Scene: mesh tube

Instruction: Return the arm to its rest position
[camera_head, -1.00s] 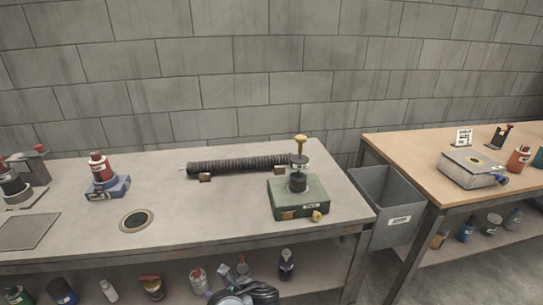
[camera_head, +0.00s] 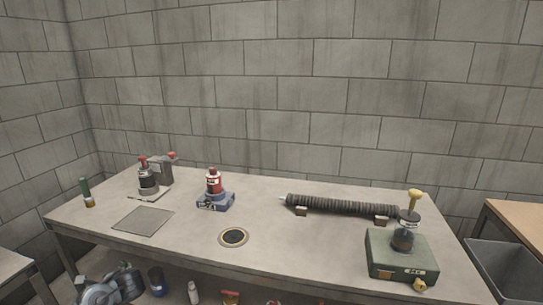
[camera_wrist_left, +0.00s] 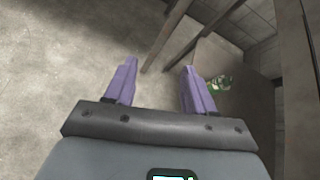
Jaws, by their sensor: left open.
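My left gripper (camera_wrist_left: 158,64) shows in the left wrist view with its two purple fingers wide apart and nothing between them. It points over bare concrete floor, near the legs of a bench. In the head view a grey part of my arm (camera_head: 112,287) shows at the bottom left, low in front of the bench; its fingers cannot be made out there. A dark ribbed mesh tube (camera_head: 342,204) lies on small brown supports at the back right of the bench, clear of my arm. My right gripper is not in view.
A grey bin (camera_head: 505,270) stands at the right.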

